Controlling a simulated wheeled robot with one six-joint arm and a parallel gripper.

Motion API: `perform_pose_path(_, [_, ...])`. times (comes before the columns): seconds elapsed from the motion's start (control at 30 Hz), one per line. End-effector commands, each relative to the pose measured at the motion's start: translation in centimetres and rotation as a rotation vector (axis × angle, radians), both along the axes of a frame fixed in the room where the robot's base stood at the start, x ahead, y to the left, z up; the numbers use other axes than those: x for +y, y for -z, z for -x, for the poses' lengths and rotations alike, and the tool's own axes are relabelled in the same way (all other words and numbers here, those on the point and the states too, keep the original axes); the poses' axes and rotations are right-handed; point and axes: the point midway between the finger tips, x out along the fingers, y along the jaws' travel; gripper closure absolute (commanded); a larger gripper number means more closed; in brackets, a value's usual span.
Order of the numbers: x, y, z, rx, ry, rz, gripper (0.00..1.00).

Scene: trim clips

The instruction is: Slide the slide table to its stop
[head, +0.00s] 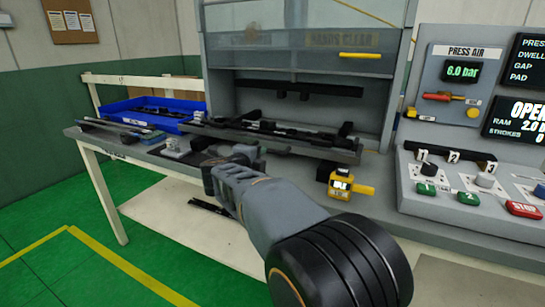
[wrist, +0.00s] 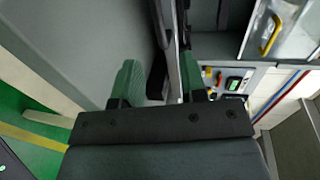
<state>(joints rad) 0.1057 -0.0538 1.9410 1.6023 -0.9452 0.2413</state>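The slide table (head: 345,155) appears to be the dark grey tray-like platform that sticks out from the open front of the press. Black trim parts lie on it. My gripper (head: 212,168) is at the near left side of the slide table, low over the workbench; my wrist and gripper hide part of the table's front edge. In the wrist view my gripper (wrist: 158,78) has its two green-padded fingers apart. A dark edge and a black piece show in or behind the gap. I cannot tell whether the fingers touch anything.
A blue bin (head: 150,115) stands on the workbench (head: 90,135) at the left. A yellow device (head: 345,186) sits on the bench right of my arm. A control panel (head: 450,200) with buttons is at the right. The press guard (head: 300,58) is above the slide table.

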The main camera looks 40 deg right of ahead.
Motion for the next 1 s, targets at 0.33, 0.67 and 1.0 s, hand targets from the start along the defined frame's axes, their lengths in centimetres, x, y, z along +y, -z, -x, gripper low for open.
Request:
perform_pose_path(0.33, [-5.6,1.6,-3.0,0.002,0.001,0.001,0.61])
perform_pose_path(0.67, [-8.2,2.0,-4.4,0.001,-0.002,0.001,0.61])
perform_pose_path(1.0, [-8.4,2.0,-4.5,0.001,-0.003,0.002,0.61])
